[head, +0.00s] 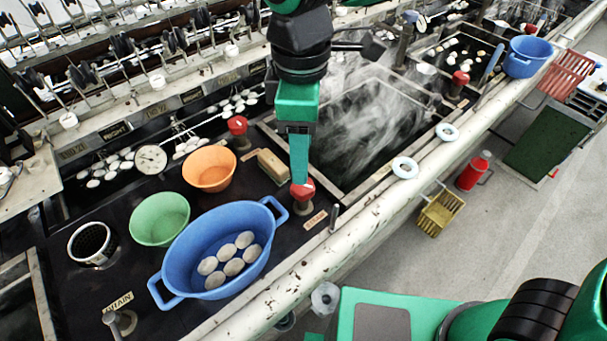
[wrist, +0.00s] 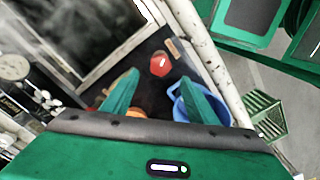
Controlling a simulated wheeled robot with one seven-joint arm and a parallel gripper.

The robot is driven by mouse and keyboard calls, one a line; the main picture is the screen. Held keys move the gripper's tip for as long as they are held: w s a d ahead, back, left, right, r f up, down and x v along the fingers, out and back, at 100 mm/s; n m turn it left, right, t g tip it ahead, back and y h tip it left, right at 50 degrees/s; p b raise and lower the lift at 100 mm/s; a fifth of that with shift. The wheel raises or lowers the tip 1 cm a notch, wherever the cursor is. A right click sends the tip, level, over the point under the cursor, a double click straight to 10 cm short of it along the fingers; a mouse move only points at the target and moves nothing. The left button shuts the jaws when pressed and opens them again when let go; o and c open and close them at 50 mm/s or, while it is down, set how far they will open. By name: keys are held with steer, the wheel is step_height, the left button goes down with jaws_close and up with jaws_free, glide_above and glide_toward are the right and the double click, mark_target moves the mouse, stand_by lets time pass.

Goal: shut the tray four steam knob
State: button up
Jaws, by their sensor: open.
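A red steam knob (head: 303,193) stands on the dark deck beside the steaming basin, with a small tan label (head: 315,220) at its foot. I cannot read a tray number on it. My gripper (head: 300,180) points down right over this knob in the head view and partly hides it. In the wrist view the red knob (wrist: 160,64) shows beyond the tips of my gripper (wrist: 158,80), between the two spread green fingers. The fingers are open and hold nothing. Whether they touch the knob cannot be told.
Other red knobs stand at the back left (head: 237,126) and farther right (head: 460,79). A blue tub (head: 172,262) with several cocoons, an orange bowl (head: 209,168), a green bowl (head: 159,219) and a brush (head: 273,166) are left of my gripper. The steaming basin (head: 345,193) lies right.

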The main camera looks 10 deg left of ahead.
mark_target(303, 189)
step_height(303, 189, down, 8)
steer(key=shift+f, duration=0.1)
steer(key=shift+c, duration=0.5)
steer(key=c, duration=1)
